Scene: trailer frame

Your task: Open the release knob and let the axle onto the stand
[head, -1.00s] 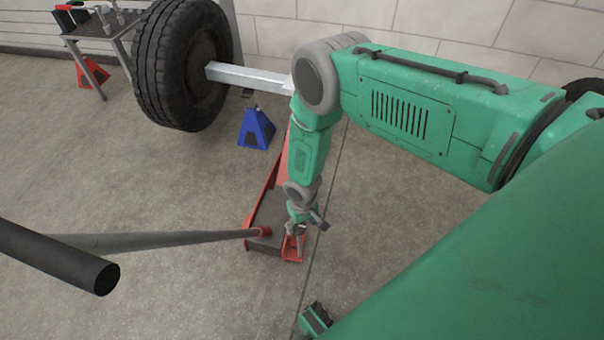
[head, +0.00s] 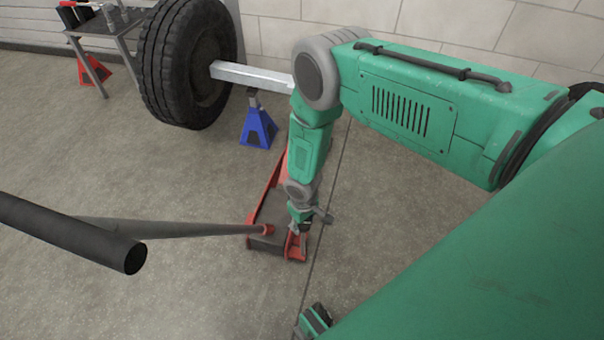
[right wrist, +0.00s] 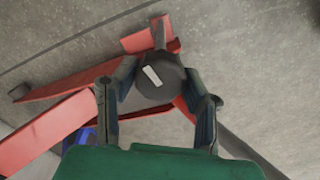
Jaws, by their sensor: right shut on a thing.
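The release knob (right wrist: 157,77) is dark and round with a pale mark on its face. It sits between the two fingers of my right gripper (right wrist: 158,100) in the right wrist view, and the gripper is shut on it. In the head view, my right gripper (head: 299,228) points down at the end of the red floor jack (head: 257,218). The silver axle (head: 245,76) runs from the wheel to behind my right arm. The blue stand (head: 258,128) is upright below the axle; whether they touch is unclear.
The jack's long grey handle (head: 180,229) with a black grip (head: 75,236) reaches left across the front. The tyre (head: 165,65) is at the back left. A tool table (head: 120,34) and red stand (head: 94,69) stand behind it. Left floor is bare.

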